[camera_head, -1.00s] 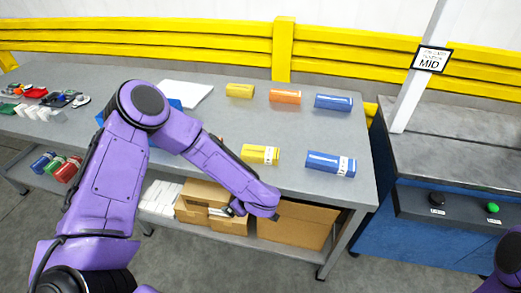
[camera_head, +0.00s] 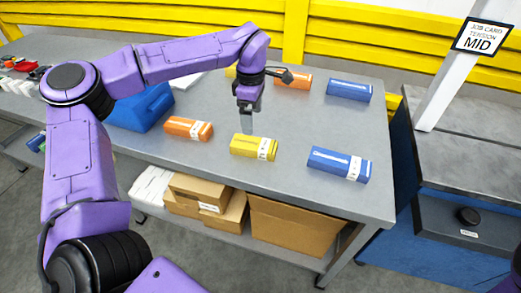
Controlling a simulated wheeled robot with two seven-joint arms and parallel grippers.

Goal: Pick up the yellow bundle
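The near yellow bundle (camera_head: 245,147), with a white label near its right end, lies on the grey table between an orange and a blue bundle. A second yellow bundle (camera_head: 231,72) lies farther back, mostly hidden behind my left arm. My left gripper (camera_head: 247,125) points down just above and behind the near yellow bundle. Its fingers look narrow from this side, so the gap between them cannot be made out. I see nothing held in it. My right gripper is out of view; only a bit of purple arm shows at the right edge.
Near orange (camera_head: 187,129) and blue (camera_head: 339,164) bundles flank the yellow one. Far orange (camera_head: 293,79) and blue (camera_head: 349,90) bundles lie behind. A blue bin (camera_head: 140,108) stands left. Cardboard boxes (camera_head: 290,227) sit on the lower shelf. A post with a MID sign (camera_head: 483,37) stands right.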

